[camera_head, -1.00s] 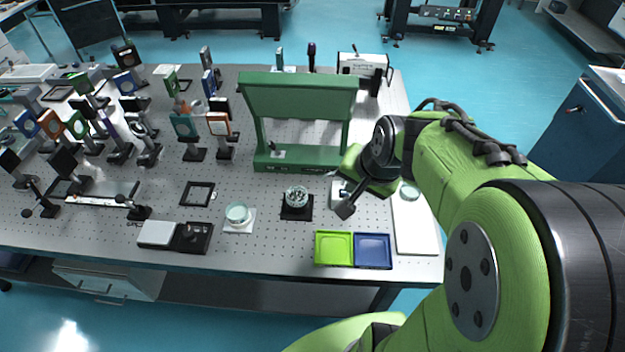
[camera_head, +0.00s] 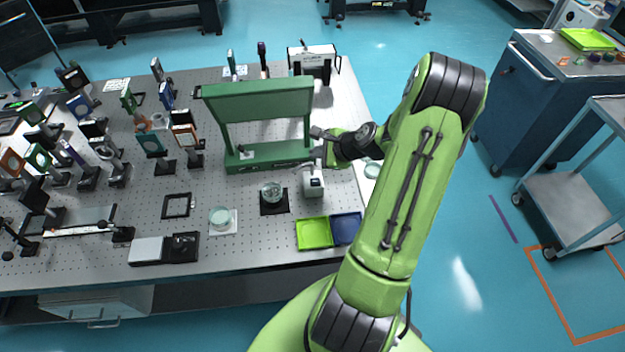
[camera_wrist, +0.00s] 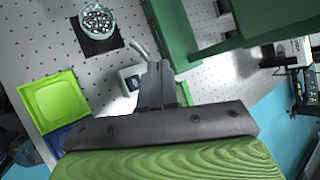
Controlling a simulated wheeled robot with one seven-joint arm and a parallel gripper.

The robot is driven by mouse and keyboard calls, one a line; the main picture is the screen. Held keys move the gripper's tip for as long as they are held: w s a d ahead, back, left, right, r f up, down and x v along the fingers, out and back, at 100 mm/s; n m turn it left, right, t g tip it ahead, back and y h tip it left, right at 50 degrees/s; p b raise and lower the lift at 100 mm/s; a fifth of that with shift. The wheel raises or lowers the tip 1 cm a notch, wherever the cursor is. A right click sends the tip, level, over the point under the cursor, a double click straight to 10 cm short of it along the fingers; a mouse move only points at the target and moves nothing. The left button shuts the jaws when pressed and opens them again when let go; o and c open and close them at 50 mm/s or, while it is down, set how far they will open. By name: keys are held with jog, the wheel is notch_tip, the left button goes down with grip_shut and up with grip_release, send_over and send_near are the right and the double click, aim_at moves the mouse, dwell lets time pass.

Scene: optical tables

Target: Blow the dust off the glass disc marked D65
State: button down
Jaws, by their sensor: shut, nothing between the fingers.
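A pale glass disc (camera_head: 220,217) lies on a white square at the front of the perforated table. Another pale round disc (camera_head: 373,170) lies at the right edge, partly behind my arm. I cannot read a D65 mark on either. A small white block with a dark face (camera_head: 313,184) stands right of the middle; in the wrist view the block (camera_wrist: 131,78) has a bent grey tube beside it. My gripper (camera_head: 317,143) is shut and empty, above and behind the block, near the right post of the green frame. Its fingers (camera_wrist: 157,82) overlap the block in the wrist view.
A green frame (camera_head: 265,154) stands behind the block. A glass dish of shiny bits (camera_head: 271,192) sits on a black square. Lime (camera_head: 314,234) and blue (camera_head: 346,229) trays lie at the front right. Several optic mounts crowd the left. A cart (camera_head: 570,195) stands right.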

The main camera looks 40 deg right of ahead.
aim_at(317, 183)
jog(key=shift+f+b, duration=3.7)
jog(key=shift+f, duration=0.7)
jog(key=shift+f, duration=0.4)
jog(key=shift+f+b, duration=0.4)
jog(key=shift+b, duration=0.15)
jog(key=shift+r+p, duration=0.8)
jog(key=shift+r, duration=0.05)
jog(key=shift+r, duration=0.1)
notch_tip(317, 183, up, 5)
jog(key=p, duration=0.4)
